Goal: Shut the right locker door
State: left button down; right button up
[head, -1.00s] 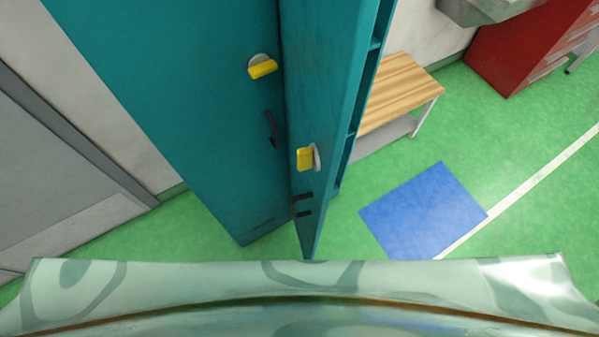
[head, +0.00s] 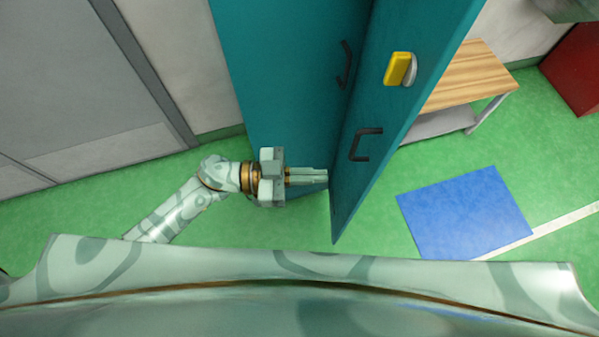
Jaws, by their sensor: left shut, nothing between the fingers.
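The right locker door (head: 400,110) is teal and stands ajar, its free lower corner jutting out toward me past the left locker door. It bears a black handle (head: 363,145) and a yellow latch (head: 398,69) on a grey disc. The left locker door (head: 275,70), also teal, has a dark handle (head: 345,64) and looks closed. My left gripper (head: 324,177) is shut and empty, its fingers pointing right at the right door's near face low down. Its tips are at or very near that face; I cannot tell if they touch. My right gripper is out of view.
A wooden bench (head: 465,78) stands right of the lockers. A blue mat (head: 465,213) lies on the green floor with a white line beside it. A red cabinet (head: 575,65) is at the far right. Grey panels (head: 80,80) stand at left. Floor near the mat is free.

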aim_at(373, 175)
pick_arm(q)
jog(key=d, duration=0.5)
jog(key=d+b, duration=0.1)
jog(key=d, duration=0.1)
jog(key=shift+w+d+f, duration=0.1)
jog(key=shift+w+d, duration=0.25)
jog(key=shift+d, duration=0.65)
